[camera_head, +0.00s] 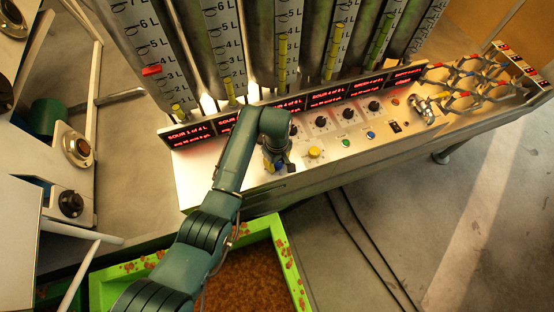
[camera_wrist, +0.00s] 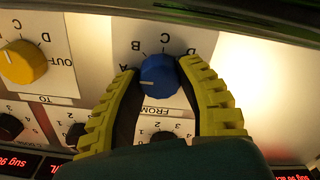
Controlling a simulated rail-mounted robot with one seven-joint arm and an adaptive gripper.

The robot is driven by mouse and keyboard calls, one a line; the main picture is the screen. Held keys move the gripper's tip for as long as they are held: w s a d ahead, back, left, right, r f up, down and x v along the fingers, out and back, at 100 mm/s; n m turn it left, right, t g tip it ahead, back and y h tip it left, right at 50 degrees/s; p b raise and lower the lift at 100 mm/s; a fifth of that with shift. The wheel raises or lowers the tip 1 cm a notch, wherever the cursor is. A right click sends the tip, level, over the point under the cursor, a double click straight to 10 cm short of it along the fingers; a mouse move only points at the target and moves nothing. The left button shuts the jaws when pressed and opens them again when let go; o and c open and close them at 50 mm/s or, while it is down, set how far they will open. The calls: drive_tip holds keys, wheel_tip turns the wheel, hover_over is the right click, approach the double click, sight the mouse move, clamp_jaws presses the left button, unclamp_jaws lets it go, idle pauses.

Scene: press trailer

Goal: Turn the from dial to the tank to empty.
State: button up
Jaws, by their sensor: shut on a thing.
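The from dial (camera_wrist: 159,75) is a round blue knob on a light panel, above an upside-down FROM label in the wrist view. Letters A, B, C and D are printed around it. Its white pointer line faces left, near the A. My gripper (camera_wrist: 160,72) has its yellow ribbed fingers on both sides of the knob, shut on it. In the head view my gripper (camera_head: 275,163) is down at the console (camera_head: 235,178), largely hiding the dial. Tall tanks with litre scales (camera_head: 222,40) stand behind the console. The leftmost tank has a red marker (camera_head: 152,71).
A yellow dial (camera_wrist: 22,62) with a TO label sits left of the blue one in the wrist view. Black knobs, coloured buttons and red-lit displays (camera_head: 190,136) line the console. Pipes and valves (camera_head: 475,80) fill its right end. A green-rimmed bin (camera_head: 290,262) stands in front.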

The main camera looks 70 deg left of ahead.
clamp_jaws()
drive_tip(key=m+p, duration=0.2)
drive_tip(key=m, duration=0.1)
drive_tip(key=shift+p, duration=0.35)
drive_tip(key=m+p, duration=0.2)
drive_tip(key=m, duration=0.3)
drive_tip(key=shift+d+f+m, duration=0.1)
drive_tip(key=shift+f+m, duration=0.05)
drive_tip(key=shift+m, duration=0.15)
drive_tip(key=shift+s, duration=0.1)
drive_tip(key=o, duration=1.2)
unclamp_jaws()
drive_tip(key=shift+o, duration=0.2)
drive_tip(key=shift+r, duration=0.2)
